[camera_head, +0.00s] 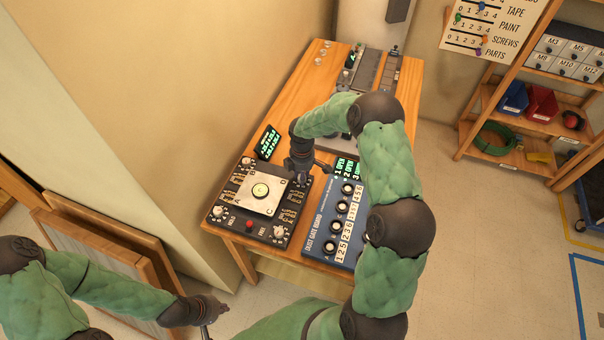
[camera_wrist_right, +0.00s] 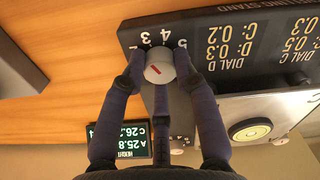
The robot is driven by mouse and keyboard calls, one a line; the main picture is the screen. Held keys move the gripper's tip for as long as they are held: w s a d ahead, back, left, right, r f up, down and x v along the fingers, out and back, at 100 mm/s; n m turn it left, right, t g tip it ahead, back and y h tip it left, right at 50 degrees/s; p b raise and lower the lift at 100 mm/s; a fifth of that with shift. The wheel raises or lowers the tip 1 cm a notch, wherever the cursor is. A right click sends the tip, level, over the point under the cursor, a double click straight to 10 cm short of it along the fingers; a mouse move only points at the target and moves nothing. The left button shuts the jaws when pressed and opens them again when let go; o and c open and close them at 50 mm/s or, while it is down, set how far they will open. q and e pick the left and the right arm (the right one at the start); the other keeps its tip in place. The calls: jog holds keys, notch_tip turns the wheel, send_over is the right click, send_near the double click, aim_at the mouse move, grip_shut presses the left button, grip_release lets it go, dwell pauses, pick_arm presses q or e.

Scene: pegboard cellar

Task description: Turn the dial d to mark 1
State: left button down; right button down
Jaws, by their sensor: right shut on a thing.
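The grey dial (camera_wrist_right: 158,68) has a short red line on its face, lying aslant. Printed digits stand along its upper side in the right wrist view, upside down; 3, 4 and 5 show, and others are hidden by my fingers. My right gripper (camera_wrist_right: 160,80) is shut on this dial, its fingers at both sides. In the head view my right gripper (camera_head: 301,172) is at the upper right corner of the dark levelling stand panel (camera_head: 232,222), covering the dial. My left gripper (camera_head: 207,315) hangs low, off the table; its finger gap is unclear.
A plate with a round level (camera_head: 260,190) sits on the panel. A green height display (camera_head: 268,142) stands behind it. The blue dust gate board (camera_head: 328,225) with several knobs lies to the right, close to my right arm. More devices stand at the table's far end.

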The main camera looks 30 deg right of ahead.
jog(key=n+p, duration=0.1)
jog(key=n, duration=0.2)
jog(key=shift+n, duration=0.3)
jog(key=n+p, duration=0.1)
jog(key=n, duration=0.2)
jog(key=shift+n, duration=0.3)
jog(key=n+p, duration=0.1)
jog(key=n, duration=0.2)
jog(key=shift+n, duration=0.3)
jog(key=shift+n+p, duration=0.6)
jog(key=shift+n, duration=1)
jog(key=c, duration=0.9)
grip_release()
jog(key=shift+c, duration=0.2)
